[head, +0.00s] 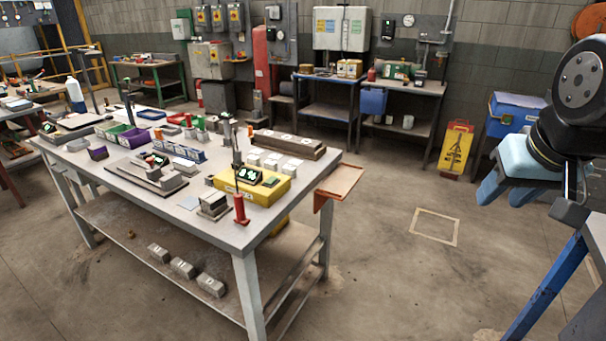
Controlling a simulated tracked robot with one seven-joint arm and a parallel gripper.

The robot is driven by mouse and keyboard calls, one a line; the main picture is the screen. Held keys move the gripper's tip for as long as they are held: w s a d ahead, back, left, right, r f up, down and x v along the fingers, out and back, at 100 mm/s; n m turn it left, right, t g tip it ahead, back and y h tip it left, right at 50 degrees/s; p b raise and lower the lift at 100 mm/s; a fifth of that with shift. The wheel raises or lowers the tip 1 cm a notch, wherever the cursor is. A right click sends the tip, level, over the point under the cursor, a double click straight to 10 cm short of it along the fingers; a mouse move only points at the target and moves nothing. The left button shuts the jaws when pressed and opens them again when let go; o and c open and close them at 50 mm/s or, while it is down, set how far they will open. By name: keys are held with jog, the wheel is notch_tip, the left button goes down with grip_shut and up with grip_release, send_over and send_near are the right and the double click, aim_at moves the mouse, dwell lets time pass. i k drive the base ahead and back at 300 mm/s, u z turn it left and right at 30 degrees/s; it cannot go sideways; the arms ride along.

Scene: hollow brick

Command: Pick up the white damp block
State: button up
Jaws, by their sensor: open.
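Several small white blocks (272,161) stand grouped on the main workbench, behind a yellow case (255,187). Three pale blocks (182,268) lie in a row on the bench's lower shelf. I cannot tell which block is the damp one; any markings are too small to read. My gripper (503,197) is at the right side of the picture, with a light blue body and two blue fingers pointing down. The fingers are apart with nothing seen between them. It is well to the right of the bench and away from all the blocks.
The workbench (150,202) also holds trays, a red-based stand (241,211), a long brown block (289,144) and an orange side tray (340,182) at its right edge. A yellow sign (455,147) and blue bin (513,113) stand behind. Floor right of the bench is clear.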

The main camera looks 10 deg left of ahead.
aim_at(289, 170)
jog(key=u, duration=0.15)
jog(key=i, duration=0.95)
jog(key=z, duration=0.1)
